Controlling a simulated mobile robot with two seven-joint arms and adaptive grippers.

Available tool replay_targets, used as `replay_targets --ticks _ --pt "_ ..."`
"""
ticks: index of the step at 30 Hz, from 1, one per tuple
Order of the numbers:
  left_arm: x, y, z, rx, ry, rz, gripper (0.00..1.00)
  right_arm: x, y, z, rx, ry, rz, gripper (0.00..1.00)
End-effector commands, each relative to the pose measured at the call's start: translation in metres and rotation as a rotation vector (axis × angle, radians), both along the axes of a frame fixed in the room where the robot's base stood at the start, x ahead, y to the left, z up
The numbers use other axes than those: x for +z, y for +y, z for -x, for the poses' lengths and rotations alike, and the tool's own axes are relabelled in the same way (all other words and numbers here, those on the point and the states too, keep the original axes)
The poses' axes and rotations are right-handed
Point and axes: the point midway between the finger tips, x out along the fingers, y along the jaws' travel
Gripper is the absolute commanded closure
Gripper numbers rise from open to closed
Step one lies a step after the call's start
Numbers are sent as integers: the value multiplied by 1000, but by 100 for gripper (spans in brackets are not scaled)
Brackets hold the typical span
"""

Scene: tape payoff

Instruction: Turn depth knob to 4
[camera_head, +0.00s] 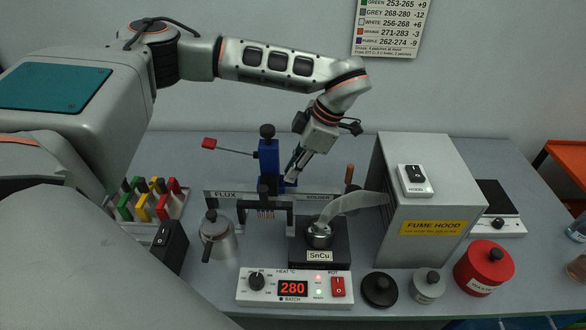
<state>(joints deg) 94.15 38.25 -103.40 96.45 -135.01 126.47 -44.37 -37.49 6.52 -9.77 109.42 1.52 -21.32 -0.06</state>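My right gripper is not in view.
A solder pot (319,237) marked SnCu stands behind a heat controller (294,289) showing 280. A grey fume hood (420,190) stands to the right. A metal flux can (218,240), a rack of coloured clips (152,200) and a red canister (484,267) crowd the table.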

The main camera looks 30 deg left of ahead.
Motion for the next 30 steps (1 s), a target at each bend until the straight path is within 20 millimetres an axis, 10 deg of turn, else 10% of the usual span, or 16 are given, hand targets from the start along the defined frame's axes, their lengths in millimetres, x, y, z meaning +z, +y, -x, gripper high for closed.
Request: replay_targets --ticks 30 --pt "0 3 -4 498 1 0 100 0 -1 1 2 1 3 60"
